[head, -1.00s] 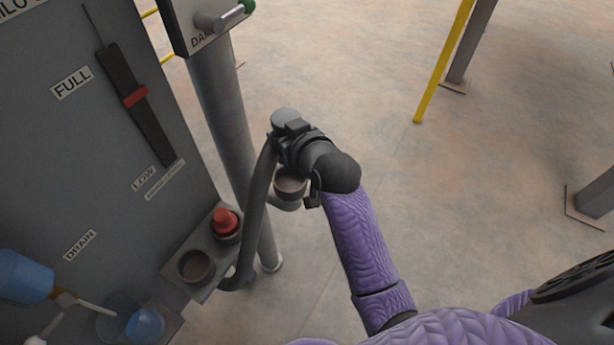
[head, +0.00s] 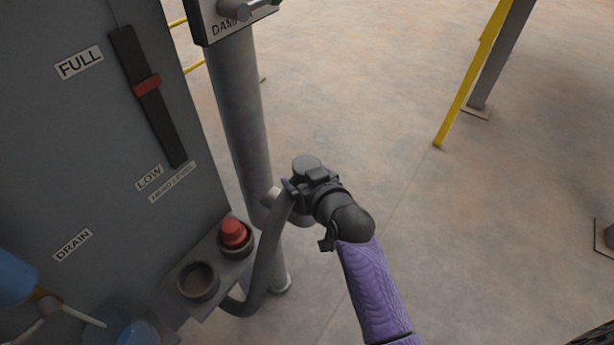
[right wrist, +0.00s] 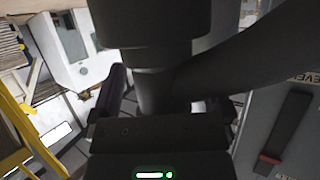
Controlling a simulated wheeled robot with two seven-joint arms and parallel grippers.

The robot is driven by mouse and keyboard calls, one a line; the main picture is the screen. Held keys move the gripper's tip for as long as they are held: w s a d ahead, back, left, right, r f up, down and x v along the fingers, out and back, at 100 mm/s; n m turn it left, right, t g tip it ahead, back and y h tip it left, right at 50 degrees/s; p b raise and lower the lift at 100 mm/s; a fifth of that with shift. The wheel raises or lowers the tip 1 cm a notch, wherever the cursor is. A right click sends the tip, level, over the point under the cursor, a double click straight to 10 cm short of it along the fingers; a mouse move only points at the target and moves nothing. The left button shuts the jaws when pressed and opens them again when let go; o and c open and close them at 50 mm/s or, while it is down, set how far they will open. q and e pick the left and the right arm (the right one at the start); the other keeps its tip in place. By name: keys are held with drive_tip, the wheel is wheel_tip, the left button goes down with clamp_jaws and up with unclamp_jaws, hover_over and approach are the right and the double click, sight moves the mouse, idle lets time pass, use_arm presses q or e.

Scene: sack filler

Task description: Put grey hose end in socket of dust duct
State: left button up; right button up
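My right gripper (head: 300,187) is shut on the grey hose end (head: 307,165), beside the dust duct (head: 243,110), a vertical grey pipe. In the right wrist view the wide dark hose end (right wrist: 155,30) rises above the fingers, which sit on both sides of its narrower neck. The grey hose (head: 268,255) hangs from the gripper and curves down toward the bracket. I cannot tell whether hose end and socket touch. My left gripper is not in view.
A bracket (head: 222,268) holds an empty round cup (head: 198,281) and one with a red plug (head: 233,233). The grey silo panel (head: 60,150) fills the left. A yellow post (head: 470,85) is at right; the floor between is clear.

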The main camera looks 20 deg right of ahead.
drive_tip(key=shift+r, duration=0.1)
drive_tip(key=shift+s+r+p, duration=0.2)
drive_tip(key=shift+r+p, duration=0.05)
drive_tip(key=shift+p, duration=0.05)
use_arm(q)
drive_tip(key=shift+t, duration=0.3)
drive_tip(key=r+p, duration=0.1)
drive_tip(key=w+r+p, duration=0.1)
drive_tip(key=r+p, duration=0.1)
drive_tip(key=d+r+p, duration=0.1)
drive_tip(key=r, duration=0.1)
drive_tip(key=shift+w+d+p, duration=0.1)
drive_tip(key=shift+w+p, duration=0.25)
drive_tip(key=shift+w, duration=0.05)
use_arm(e)
drive_tip(key=v, duration=1.1)
drive_tip(key=shift+s, duration=0.25)
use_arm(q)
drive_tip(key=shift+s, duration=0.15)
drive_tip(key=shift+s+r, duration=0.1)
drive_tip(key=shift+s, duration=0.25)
